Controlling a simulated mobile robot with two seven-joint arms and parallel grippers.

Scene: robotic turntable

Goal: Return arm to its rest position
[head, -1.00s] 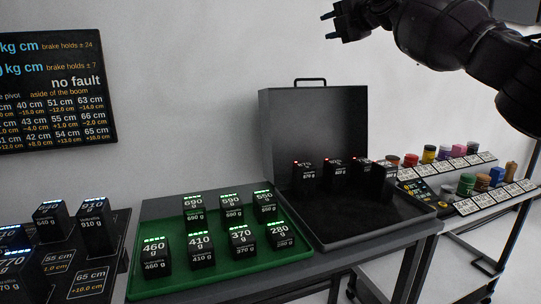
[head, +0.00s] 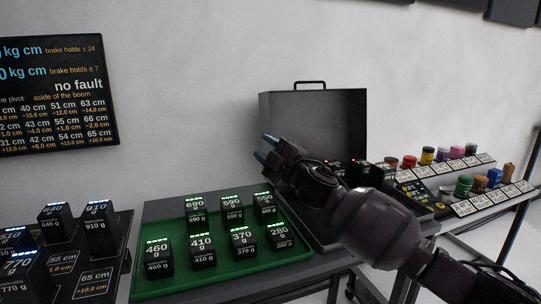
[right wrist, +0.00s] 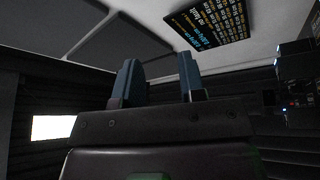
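My right arm reaches in from the lower right in the head view. Its gripper (head: 266,150) is in front of the open black case (head: 310,115), above the back right of the green tray (head: 290,262). In the right wrist view the two blue-grey fingers (right wrist: 157,78) stand apart with nothing between them, so the gripper is open and empty. My left gripper is not in any view. My right arm hides much of the case's floor and some of the black blocks (head: 357,172) in it.
The green tray holds several black weight blocks (head: 201,250). More blocks (head: 97,228) stand on a dark board (head: 95,282) at the left. A rack with coloured jars (head: 428,155) is at the right. A display panel (head: 55,95) hangs on the wall. The space above the tray is clear.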

